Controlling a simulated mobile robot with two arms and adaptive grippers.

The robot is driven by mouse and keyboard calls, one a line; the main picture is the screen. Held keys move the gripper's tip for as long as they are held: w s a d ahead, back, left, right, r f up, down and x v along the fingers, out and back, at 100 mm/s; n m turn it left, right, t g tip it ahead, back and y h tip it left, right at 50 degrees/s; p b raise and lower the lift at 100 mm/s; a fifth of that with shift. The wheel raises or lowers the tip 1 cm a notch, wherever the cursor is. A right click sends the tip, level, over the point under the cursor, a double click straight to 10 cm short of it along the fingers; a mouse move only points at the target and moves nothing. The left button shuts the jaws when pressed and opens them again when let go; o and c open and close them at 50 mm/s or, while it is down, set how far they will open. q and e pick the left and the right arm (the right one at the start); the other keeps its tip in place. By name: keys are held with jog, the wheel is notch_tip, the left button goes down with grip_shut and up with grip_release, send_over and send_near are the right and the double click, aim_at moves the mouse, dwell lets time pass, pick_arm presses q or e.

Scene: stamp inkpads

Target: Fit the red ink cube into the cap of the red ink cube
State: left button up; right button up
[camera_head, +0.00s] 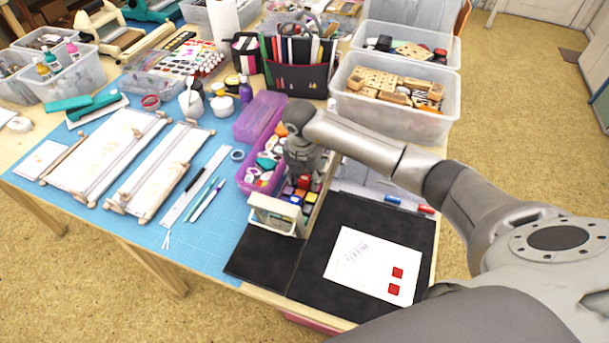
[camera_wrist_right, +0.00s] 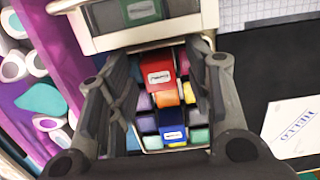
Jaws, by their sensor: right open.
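My right gripper (camera_head: 301,174) points down over the tray of ink cubes (camera_head: 309,207). In the right wrist view the gripper (camera_wrist_right: 158,78) is open, with its fingers on either side of a red block with a white label (camera_wrist_right: 160,74). Contact between fingers and block cannot be made out. A red-orange face (camera_wrist_right: 167,99) shows just below the labelled block; I cannot tell whether cube and cap are separate. Other coloured cubes, including a labelled blue one (camera_wrist_right: 173,133), sit around it. My left gripper is out of view.
A pale box-like holder (camera_head: 275,216) stands at the tray's near end. A purple bin (camera_head: 246,184) of stamps is close on the left. White paper (camera_head: 352,270) with two red squares lies on the black mat (camera_head: 327,297) to the right.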

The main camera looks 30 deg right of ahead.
aim_at(303, 181)
notch_tip(303, 181, up, 11)
jog(key=b, duration=0.1)
jog(key=shift+s+a+b, duration=0.35)
jog(key=shift+s+a, duration=0.05)
jog(key=shift+a, duration=0.05)
jog(key=shift+f, duration=0.15)
